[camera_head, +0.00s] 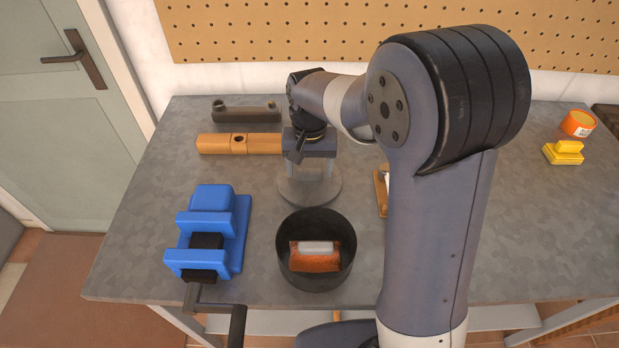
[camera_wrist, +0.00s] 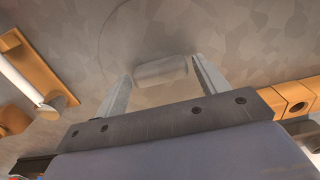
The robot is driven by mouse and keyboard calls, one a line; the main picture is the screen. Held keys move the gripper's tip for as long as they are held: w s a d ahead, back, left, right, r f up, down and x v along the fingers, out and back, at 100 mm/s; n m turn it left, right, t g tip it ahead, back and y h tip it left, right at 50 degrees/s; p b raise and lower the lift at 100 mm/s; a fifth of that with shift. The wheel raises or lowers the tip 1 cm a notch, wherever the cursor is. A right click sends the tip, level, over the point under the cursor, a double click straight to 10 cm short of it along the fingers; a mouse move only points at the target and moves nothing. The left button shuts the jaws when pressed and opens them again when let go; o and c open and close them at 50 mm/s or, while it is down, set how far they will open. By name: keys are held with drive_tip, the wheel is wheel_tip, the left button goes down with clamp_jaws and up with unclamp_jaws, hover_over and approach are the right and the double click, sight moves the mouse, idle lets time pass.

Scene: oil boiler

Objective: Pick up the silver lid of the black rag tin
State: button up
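The silver lid (camera_head: 310,192) is a flat grey disc lying on the metal bench, just behind the open black rag tin (camera_head: 316,283). In the wrist view the lid (camera_wrist: 160,35) blends into the bench, with a blocky grey handle (camera_wrist: 160,70) on top. My gripper (camera_head: 309,178) is over the lid, pointing down. In the wrist view its fingers (camera_wrist: 162,72) are apart, one on each side of the handle, with narrow gaps. The tin holds an orange-brown rag (camera_head: 315,262) with a pale grey block (camera_head: 316,247) on it.
A blue vise (camera_head: 212,232) with a dark handle stands left of the tin. A wooden block (camera_head: 240,144) and a dark bar (camera_head: 246,113) lie behind left. A wood-and-white item (camera_head: 382,190) is partly hidden by my arm. An orange tape roll (camera_head: 578,124) and yellow object (camera_head: 564,153) sit far right.

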drive_tip(key=c, duration=0.7)
